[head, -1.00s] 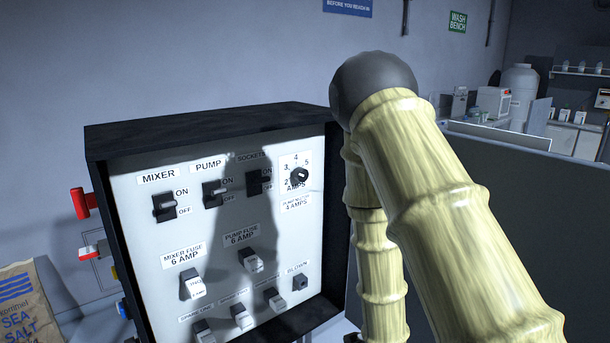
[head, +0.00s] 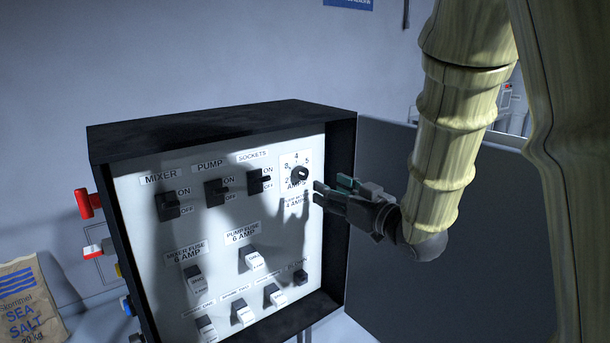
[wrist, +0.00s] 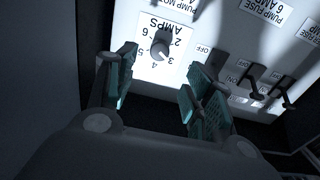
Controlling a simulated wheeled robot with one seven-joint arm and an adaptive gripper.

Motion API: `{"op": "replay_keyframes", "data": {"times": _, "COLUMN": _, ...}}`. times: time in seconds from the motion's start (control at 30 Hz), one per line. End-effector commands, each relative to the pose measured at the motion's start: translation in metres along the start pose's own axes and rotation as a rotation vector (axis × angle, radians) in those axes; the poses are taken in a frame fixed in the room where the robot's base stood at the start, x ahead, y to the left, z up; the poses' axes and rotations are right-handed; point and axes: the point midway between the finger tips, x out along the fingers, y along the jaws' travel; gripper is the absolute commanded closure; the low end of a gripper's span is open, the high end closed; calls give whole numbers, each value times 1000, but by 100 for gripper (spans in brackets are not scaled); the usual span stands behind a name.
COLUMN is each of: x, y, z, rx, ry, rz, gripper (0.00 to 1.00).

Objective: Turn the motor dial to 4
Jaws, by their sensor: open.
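The motor dial (head: 299,174) is a small dark knob on a white numbered plate at the upper right of the panel. In the wrist view the dial (wrist: 161,48) shows upside down, with its numbers and AMPS around it. I cannot make out surely which number it points to. My gripper (head: 317,192) is open and empty, just right of and slightly below the dial in the head view, apart from it. In the wrist view its teal-padded fingers (wrist: 163,82) stand to either side of the dial's lower part, short of the knob.
The grey panel box (head: 220,120) has a dark raised rim. Mixer (head: 167,205), pump (head: 216,192) and sockets (head: 260,181) switches lie left of the dial, with several fuses below. A dark open door (head: 400,290) stands at the right. A salt sack (head: 30,300) is at lower left.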

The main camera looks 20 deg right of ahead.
Motion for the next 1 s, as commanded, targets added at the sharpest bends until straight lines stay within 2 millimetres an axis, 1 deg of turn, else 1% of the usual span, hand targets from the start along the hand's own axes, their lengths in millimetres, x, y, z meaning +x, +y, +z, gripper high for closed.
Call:
{"op": "replay_keyframes", "data": {"times": 0.17, "x": 12, "y": 0, "z": -3, "rx": -2, "ry": 0, "rz": -2, "gripper": 48}}
{"op": "replay_keyframes", "data": {"times": 0.7, "x": 87, "y": 0, "z": -3, "rx": -1, "ry": -1, "rz": -1, "gripper": 48}}
{"op": "replay_keyframes", "data": {"times": 0.9, "x": 103, "y": 0, "z": -2, "rx": -2, "ry": 0, "rz": 0, "gripper": 48}}
{"op": "replay_keyframes", "data": {"times": 1.0, "x": 106, "y": 0, "z": -1, "rx": -2, "ry": 0, "rz": 0, "gripper": 48}}
